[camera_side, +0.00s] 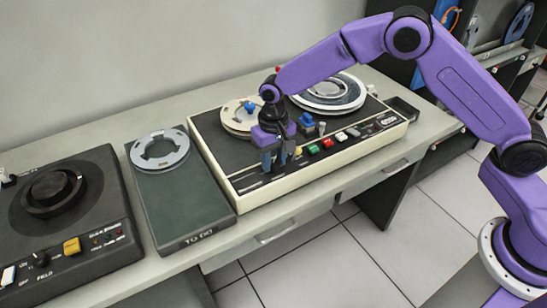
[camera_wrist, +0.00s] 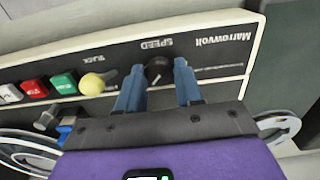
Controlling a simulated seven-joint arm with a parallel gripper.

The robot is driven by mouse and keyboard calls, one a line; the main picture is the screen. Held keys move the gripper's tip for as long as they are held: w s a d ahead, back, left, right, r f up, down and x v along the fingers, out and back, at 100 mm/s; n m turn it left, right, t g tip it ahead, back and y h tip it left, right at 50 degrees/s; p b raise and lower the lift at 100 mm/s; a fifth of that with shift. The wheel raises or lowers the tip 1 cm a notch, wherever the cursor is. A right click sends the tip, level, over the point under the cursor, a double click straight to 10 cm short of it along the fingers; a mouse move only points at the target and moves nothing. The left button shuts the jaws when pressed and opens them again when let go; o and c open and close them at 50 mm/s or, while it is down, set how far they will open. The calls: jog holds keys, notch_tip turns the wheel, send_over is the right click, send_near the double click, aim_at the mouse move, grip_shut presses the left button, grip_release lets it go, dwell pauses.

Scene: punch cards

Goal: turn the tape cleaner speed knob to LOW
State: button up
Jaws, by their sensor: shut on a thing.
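The tape cleaner (camera_side: 330,164) is a cream-edged box with a dark top, standing on the bench in the side view. Its black speed knob (camera_wrist: 158,72) shows in the wrist view beneath the word SPEED, which appears upside down. A light pointer line is on the knob, but I cannot read which setting it marks. My gripper (camera_side: 278,163) is down at the cleaner's front panel, with its blue fingers on both sides of the knob. It is shut on the knob, and the fingers also show in the wrist view (camera_wrist: 160,82). In the side view the fingers hide the knob.
Beside the knob are a yellow knob (camera_wrist: 92,84) and green (camera_wrist: 64,83) and red (camera_wrist: 34,88) buttons. Tape reels (camera_side: 328,92) sit behind my gripper. A TO DO tray (camera_side: 184,205) with a reel and a dark machine (camera_side: 90,240) stand left.

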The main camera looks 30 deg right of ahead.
jog(key=n, duration=0.9)
jog(key=shift+n, duration=0.3)
jog(key=n, duration=0.4)
jog(key=shift+r, duration=0.1)
jog(key=shift+n, duration=2)
jog(key=shift+a, duration=0.1)
jog(key=o, duration=1)
jog(key=shift+o, duration=0.2)
